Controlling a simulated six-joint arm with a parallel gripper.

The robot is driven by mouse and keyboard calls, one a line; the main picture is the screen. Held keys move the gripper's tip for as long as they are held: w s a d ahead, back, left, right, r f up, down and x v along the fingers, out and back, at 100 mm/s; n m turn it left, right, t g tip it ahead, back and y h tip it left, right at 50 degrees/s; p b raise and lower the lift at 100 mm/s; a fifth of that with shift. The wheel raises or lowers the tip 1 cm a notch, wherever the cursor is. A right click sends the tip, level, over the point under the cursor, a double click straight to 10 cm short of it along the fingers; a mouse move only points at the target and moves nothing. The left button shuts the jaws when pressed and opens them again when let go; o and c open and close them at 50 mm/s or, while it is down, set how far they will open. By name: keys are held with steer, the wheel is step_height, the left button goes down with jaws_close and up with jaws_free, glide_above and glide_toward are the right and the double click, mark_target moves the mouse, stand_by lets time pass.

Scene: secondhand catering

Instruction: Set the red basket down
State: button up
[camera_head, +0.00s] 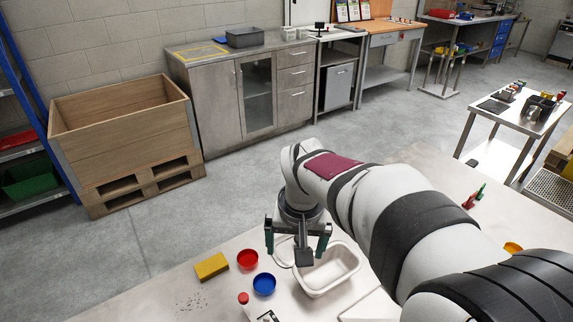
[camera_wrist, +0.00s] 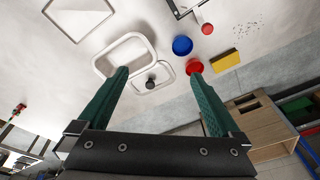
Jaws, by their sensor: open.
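I see no clear red basket in or under my gripper. The nearest red container is a small round red bowl (camera_head: 247,259) on the light table; the wrist view shows it too (camera_wrist: 194,66), near the right fingertip. My gripper (camera_head: 297,248) is open above the table, with its dark green fingers spread and nothing held between them (camera_wrist: 158,76). A white basin (camera_head: 328,270) stands to the right of and below my gripper; it is also in the wrist view (camera_wrist: 124,54). A smaller white piece with a dark knob (camera_wrist: 151,82) lies beside it, between the fingers in that view.
A blue bowl (camera_head: 264,284), a yellow sponge (camera_head: 211,266) and a red-capped item (camera_head: 243,298) stand near the red bowl. A wooden crate (camera_head: 125,140) and steel cabinets (camera_head: 215,98) are beyond the table. The table's left front part is mostly clear.

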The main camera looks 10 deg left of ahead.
steer(key=w+a+f+n+t, duration=0.1)
steer(key=w+a+f+n, duration=0.15)
steer(key=a, duration=0.35)
steer(key=w+a+f+n, duration=0.1)
steer(key=w+a+f, duration=0.3)
steer(key=a, duration=0.3)
steer(key=shift+y, duration=0.3)
steer(key=x, duration=1.5)
steer(key=shift+w+d+f, duration=0.1)
steer(key=shift+d+f, duration=0.05)
steer(key=shift+d, duration=0.2)
steer(key=c, duration=1.5)
steer(key=shift+r, duration=0.55)
step_height(320, 180, up, 3)
steer(key=shift+f, duration=0.1)
steer(key=d+r, duration=0.7)
steer(key=d, duration=0.4)
glide_above(326, 275)
steer(key=s, duration=0.1)
steer(key=shift+m, duration=0.55)
steer(key=f, duration=1)
steer(key=shift+d+f, duration=0.1)
steer(key=shift+d, duration=0.1)
